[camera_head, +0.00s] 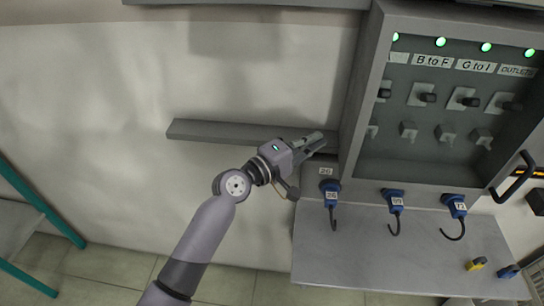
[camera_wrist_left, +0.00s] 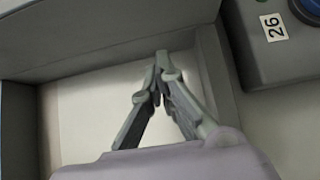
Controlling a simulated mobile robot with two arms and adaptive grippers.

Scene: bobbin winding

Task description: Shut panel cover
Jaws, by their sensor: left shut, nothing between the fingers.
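The panel (camera_head: 365,95) is a grey wall cabinet at the upper right in the head view. Rows of switches and labels show inside its frame. A dark handle (camera_head: 515,180) sits by its lower right corner. I cannot tell how far the cover stands open. My left gripper (camera_head: 318,142) is just left of the cabinet's lower left corner, by the grey ledge. In the left wrist view its fingertips (camera_wrist_left: 160,58) meet, with nothing between them, in front of a grey frame. My right gripper is not in view.
A grey ledge (camera_head: 215,131) runs along the wall to the left. Blue plugs (camera_head: 330,190) with hooked cables hang under the cabinet, above a grey table (camera_head: 370,255). A yellow plug (camera_head: 476,264) lies on it. A teal-framed stand (camera_head: 40,205) is at far left.

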